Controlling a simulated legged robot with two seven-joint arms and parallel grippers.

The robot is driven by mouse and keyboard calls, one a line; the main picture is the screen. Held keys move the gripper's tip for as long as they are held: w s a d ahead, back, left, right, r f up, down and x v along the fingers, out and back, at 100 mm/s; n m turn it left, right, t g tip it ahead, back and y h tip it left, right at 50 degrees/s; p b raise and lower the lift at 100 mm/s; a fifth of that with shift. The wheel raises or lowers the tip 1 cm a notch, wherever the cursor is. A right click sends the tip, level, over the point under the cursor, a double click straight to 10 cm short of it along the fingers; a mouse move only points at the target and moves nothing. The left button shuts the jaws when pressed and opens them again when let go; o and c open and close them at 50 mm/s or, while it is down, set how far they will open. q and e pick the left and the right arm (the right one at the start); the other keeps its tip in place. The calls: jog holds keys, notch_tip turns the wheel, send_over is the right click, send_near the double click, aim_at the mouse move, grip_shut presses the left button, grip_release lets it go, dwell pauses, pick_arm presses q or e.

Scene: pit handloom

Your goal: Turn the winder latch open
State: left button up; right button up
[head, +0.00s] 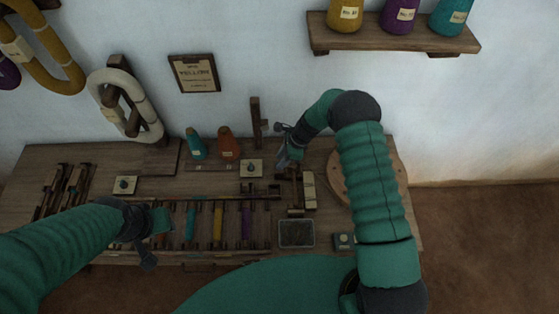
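The winder seems to be the small dark wooden fixture (294,190) on the right half of the bench, just below my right gripper. Its latch is too small and dark to make out, and part of it is hidden by my gripper. My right gripper (283,142) is above the back of the bench, between an upright wooden post (257,122) and the fixture. I cannot tell whether it touches anything or how far its fingers are apart. My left gripper (148,238) is over the front left of the bench, beside a rack of coloured bobbins (218,222); its fingers are not clear.
Teal and orange cones (228,143) stand at the back of the bench (60,158). A dark tray (296,233) and a round wooden disc (392,168) are at the right. A shelf (390,38) with yarn cones and hanging skeins (125,105) are on the wall.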

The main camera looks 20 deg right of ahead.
jog(key=shift+w+d+f, duration=0.15)
jog(key=shift+f, duration=0.4)
jog(key=shift+w+d+f, duration=0.1)
jog(key=shift+w+f, duration=0.05)
jog(key=shift+f, duration=0.4)
jog(key=shift+s+a+r, duration=0.1)
jog(key=shift+a+r, duration=0.1)
jog(key=shift+a, duration=0.2)
jog(key=c, duration=0.5)
grip_shut()
jog(key=shift+d+f, duration=0.1)
jog(key=shift+d, duration=0.05)
